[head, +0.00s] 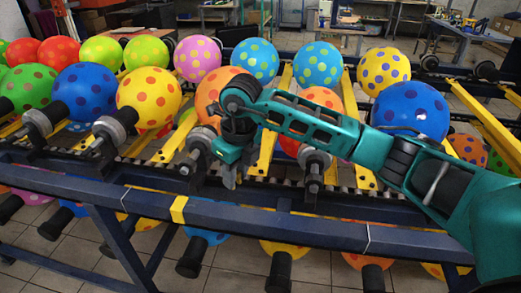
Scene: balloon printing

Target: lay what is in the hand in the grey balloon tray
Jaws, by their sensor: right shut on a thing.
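My right gripper (229,176) hangs from the teal arm that comes in from the right, fingers pointing down over the front rail of the balloon rack. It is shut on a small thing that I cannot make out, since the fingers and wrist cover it. An orange balloon (208,97) sits behind the wrist, partly hidden by it. A grey and black balloon mount (198,142) is just left of the gripper. I cannot pick out a grey balloon tray in this view. My left gripper is not in view.
The dark blue rack rail (290,222) runs across the front. Dotted balloons, such as a yellow one (148,97) and a blue one (411,110), fill the rack on both sides, with more hanging below. Yellow bars (268,150) lie between rows. Workbenches (465,30) stand behind.

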